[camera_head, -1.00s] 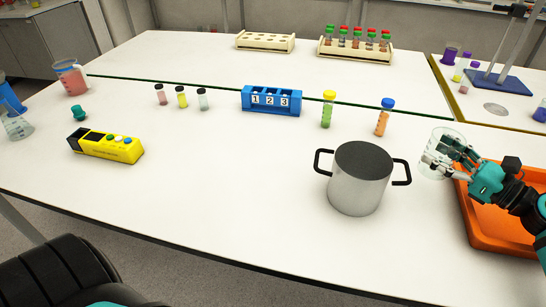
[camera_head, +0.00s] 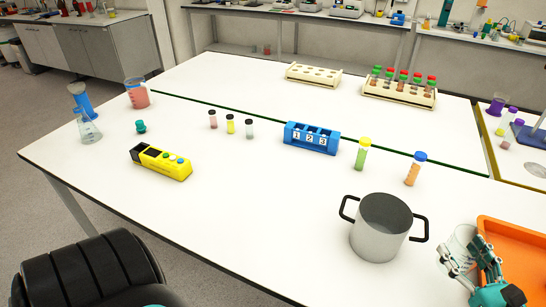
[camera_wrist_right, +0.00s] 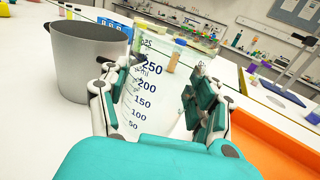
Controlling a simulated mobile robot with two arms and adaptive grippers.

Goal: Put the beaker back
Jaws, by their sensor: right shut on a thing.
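The clear glass beaker (camera_head: 459,241) is at the lower right of the head view, between the pot and the orange tray. In the wrist view the beaker (camera_wrist_right: 152,100) shows blue volume marks up to 250 and looks empty. My right gripper (camera_head: 466,262) is shut on its sides; in the wrist view the fingers (camera_wrist_right: 160,85) stand on both sides of the glass. The beaker's base is hidden, so I cannot tell whether it touches the table. My left gripper is not in view.
A metal pot (camera_head: 378,240) with black handles stands just left of the beaker. An orange tray (camera_head: 520,235) is to the right. Vials, a blue numbered rack (camera_head: 311,150) and a yellow device (camera_head: 175,167) stand farther away. The white table's left front is clear.

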